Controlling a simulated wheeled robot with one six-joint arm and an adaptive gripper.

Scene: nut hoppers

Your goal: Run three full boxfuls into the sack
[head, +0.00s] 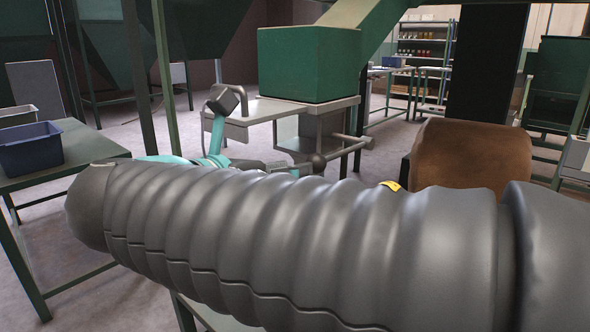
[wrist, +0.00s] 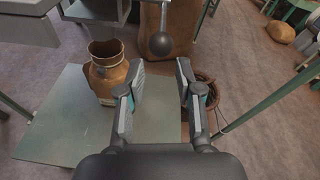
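A green box-shaped hopper end (head: 308,64) sits over a grey metal bench (head: 262,110) in the head view. A lever with a dark ball knob (head: 318,163) sticks out below the bench; the knob also shows in the wrist view (wrist: 160,43). A brown sack (head: 470,156) stands to the right. A brown sack-like surface (wrist: 184,18) shows behind the knob in the wrist view. My gripper (wrist: 158,78) is open and empty, its fingers apart and the knob beyond them. My large grey arm covers much of the head view and hides what lies behind it.
A basket (wrist: 205,94) is partly hidden behind the right finger. A blue bin (head: 30,148) sits on a green table at left. Open floor lies at the wrist view's right.

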